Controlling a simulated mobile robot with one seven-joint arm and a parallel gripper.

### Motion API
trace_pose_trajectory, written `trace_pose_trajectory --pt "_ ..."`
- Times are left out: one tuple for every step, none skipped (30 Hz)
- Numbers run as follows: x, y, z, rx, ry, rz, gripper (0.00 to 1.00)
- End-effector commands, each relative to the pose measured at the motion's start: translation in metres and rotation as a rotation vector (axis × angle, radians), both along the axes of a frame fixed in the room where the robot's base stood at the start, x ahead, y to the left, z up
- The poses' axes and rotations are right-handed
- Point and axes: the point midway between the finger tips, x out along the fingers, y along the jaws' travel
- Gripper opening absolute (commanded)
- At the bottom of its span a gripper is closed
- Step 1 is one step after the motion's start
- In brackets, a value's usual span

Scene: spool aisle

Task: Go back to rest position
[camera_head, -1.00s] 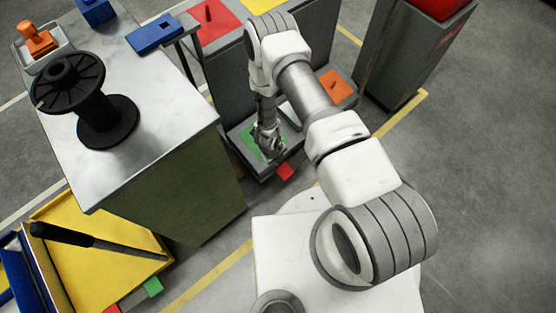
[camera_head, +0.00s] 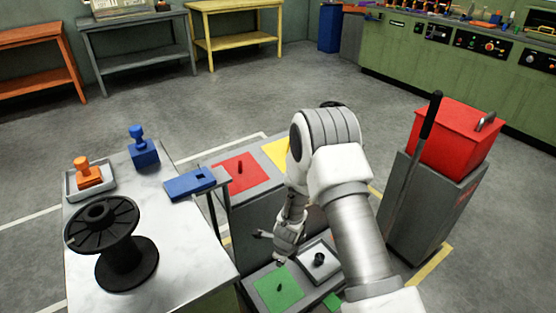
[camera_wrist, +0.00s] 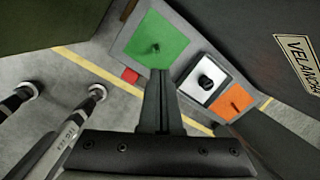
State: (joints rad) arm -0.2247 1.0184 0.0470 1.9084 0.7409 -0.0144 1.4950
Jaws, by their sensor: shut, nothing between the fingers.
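My gripper (camera_head: 265,235) hangs at the end of my white and grey arm, over the low grey stand in the head view. In the wrist view my gripper's dark fingers (camera_wrist: 158,75) are together with nothing between them. They point toward a green square (camera_wrist: 155,42) with a small peg, with clear space around the tips. The green square also shows in the head view (camera_head: 279,289). Beside it is a white square (camera_wrist: 206,80) with a black knob (camera_head: 319,259), then an orange square (camera_wrist: 232,101) with a peg.
A metal-topped table (camera_head: 190,250) at left holds a black spool (camera_head: 112,243), an orange part (camera_head: 88,172) and blue parts (camera_head: 145,155). A grey cabinet with a red box (camera_head: 452,135) stands at right. Open floor lies behind.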

Motion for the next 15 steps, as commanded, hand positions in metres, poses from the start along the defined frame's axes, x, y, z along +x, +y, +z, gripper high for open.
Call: trace_pose_trajectory --pt "0.009 0.000 0.026 0.006 -0.026 0.058 0.00" --pt "0.011 0.001 0.040 0.007 -0.036 0.097 0.00" --pt "0.014 0.001 0.057 0.007 -0.050 0.150 0.00" --pt "0.016 0.001 0.071 0.006 -0.062 0.189 0.00" --pt "0.017 0.001 0.084 0.006 -0.072 0.228 0.00" --pt "0.019 0.000 0.102 0.003 -0.089 0.280 0.00" --pt "0.019 -0.001 0.115 0.000 -0.101 0.319 0.00" --pt "0.019 -0.002 0.128 -0.004 -0.112 0.357 0.00" --pt "0.019 -0.003 0.145 -0.010 -0.127 0.410 0.00" --pt "0.018 -0.004 0.157 -0.016 -0.139 0.448 0.00" --pt "0.017 -0.005 0.169 -0.021 -0.151 0.486 0.00" --pt "0.014 -0.007 0.186 -0.031 -0.167 0.538 0.00" --pt "0.012 -0.009 0.198 -0.039 -0.178 0.576 0.00" --pt "0.010 -0.011 0.210 -0.048 -0.189 0.614 0.00" --pt "0.006 -0.014 0.225 -0.060 -0.203 0.665 0.00"
